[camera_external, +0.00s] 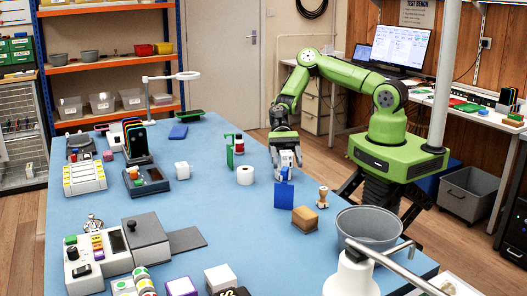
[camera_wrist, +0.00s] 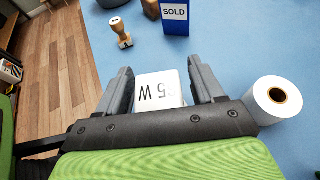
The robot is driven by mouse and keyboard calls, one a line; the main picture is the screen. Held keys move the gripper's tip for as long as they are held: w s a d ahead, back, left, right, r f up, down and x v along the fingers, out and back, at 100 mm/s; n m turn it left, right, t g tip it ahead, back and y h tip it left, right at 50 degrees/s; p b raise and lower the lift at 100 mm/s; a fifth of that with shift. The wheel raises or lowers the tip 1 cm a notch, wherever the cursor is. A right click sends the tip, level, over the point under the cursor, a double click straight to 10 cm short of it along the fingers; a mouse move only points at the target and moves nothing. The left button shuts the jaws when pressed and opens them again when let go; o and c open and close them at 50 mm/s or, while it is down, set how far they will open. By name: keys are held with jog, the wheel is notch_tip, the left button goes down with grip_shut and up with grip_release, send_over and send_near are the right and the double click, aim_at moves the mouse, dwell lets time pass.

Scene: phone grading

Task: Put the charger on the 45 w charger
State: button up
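A white charger block (camera_wrist: 160,90) is between the two fingers of my gripper (camera_wrist: 160,80) in the wrist view. Its label, upside down, reads 5 W with the first digit too faint to tell. Thin gaps seem to show beside the fingers, so my gripper looks open around it. In the external view my gripper (camera_external: 286,160) points down over the table, with the white block (camera_external: 287,158) between its fingers. Another white block (camera_external: 182,170), perhaps a charger, stands on the blue table further left; its label is too small to read.
A grey bowl (camera_external: 368,228) is at the right table edge.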

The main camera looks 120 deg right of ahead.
jog(key=shift+d+r, duration=0.1)
jog(key=shift+r, duration=0.05)
jog(key=p+v, duration=0.2)
jog(key=v, duration=1)
jog(key=s+a+r+n+g+h, duration=0.55)
jog(key=a+r+n+h, duration=0.35)
jog(key=n, duration=0.3)
jog(key=s+a+r+n+t+h, duration=0.1)
jog(key=s+r+n+t, duration=0.1)
jog(key=s+r+n, duration=0.1)
jog(key=s+a+r+n+t+h, duration=0.1)
jog(key=s+r+n+t, duration=0.1)
jog(key=s+r+n, duration=0.2)
jog(key=s+a+r+n+t+h, duration=0.1)
jog(key=s+a+r+n+t, duration=0.1)
jog(key=s, duration=0.5)
notch_tip(320, 180, up, 2)
jog(key=shift+s+r+n, duration=0.1)
jog(key=shift+n, duration=0.7)
